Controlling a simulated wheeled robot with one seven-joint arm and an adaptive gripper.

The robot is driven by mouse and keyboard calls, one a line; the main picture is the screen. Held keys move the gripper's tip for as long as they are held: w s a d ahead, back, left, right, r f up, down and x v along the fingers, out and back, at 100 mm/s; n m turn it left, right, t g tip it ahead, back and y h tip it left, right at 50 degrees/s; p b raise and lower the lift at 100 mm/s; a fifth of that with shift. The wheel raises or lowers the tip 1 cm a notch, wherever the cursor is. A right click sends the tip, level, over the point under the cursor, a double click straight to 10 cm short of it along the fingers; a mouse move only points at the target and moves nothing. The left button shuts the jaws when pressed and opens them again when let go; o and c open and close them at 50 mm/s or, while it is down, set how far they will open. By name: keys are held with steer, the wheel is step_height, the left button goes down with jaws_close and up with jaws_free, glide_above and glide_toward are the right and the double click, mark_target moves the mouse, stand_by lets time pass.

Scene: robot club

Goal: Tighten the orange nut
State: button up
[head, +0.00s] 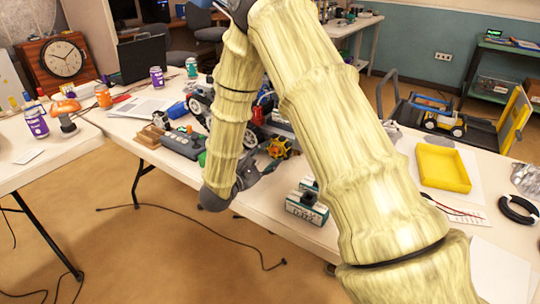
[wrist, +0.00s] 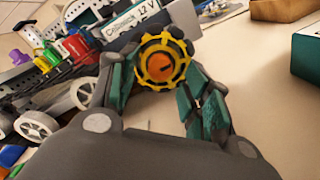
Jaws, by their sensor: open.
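The orange nut (wrist: 160,71) sits at the centre of a yellow toothed wheel (wrist: 147,76) in the wrist view. In the head view the yellow wheel (head: 280,147) stands at the near side of the robot build, just beyond my gripper (head: 266,165). In the wrist view my gripper (wrist: 158,66) is open, with a green-padded finger on each side of the wheel. The nut lies between the fingers in the picture; I cannot tell how far ahead it is or whether either finger touches the wheel.
A 12 V battery box (head: 307,207) stands on the table at right of my gripper, and another battery (wrist: 136,19) shows behind the wheel. A grey controller (head: 183,143) lies to the left. A yellow tray (head: 443,168) is farther right. The build's grey wheels (wrist: 36,125) crowd the left side.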

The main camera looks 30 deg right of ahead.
steer(key=shift+x, duration=0.75)
steer(key=c, duration=1.1)
steer(key=shift+o, duration=0.2)
